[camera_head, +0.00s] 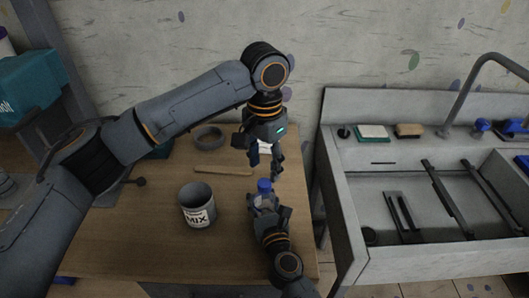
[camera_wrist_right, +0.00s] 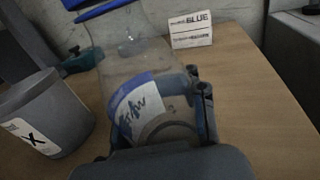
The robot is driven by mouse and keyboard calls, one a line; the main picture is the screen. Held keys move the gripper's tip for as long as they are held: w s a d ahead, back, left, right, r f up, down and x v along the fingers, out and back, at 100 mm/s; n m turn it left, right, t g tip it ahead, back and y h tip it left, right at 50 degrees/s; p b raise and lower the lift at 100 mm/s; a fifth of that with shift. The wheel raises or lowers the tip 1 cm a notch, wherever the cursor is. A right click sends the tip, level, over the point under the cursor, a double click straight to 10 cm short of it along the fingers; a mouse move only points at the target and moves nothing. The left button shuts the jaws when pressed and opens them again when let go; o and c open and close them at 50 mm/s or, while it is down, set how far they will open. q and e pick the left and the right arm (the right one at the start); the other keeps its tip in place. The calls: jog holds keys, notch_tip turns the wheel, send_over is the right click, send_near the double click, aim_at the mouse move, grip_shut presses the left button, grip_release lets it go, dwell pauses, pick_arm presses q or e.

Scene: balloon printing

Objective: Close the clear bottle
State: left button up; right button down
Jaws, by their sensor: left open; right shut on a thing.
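The clear bottle (camera_head: 262,202) stands upright near the right edge of the wooden table, with a blue cap (camera_head: 264,184) at its top. My right gripper (camera_head: 265,208) is shut around the bottle's body. In the right wrist view the bottle (camera_wrist_right: 122,62) has a white and blue label, and blue pieces show at the cut-off top edge. I cannot tell whether the cap is fully seated. My left gripper (camera_head: 266,167) is open, pointing down just above and behind the cap, with nothing seen in its fingers.
A grey MIX pot (camera_head: 197,210) stands left of the bottle. A wooden stick (camera_head: 222,171) and dark ring (camera_head: 208,138) lie behind. A sink (camera_head: 350,215) is to the right.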

aim_at(264, 182)
pick_arm(q)
jog(key=shift+f, duration=2.5)
grip_shut()
jog(key=shift+o, duration=0.7)
grip_release()
notch_tip(264, 182, up, 12)
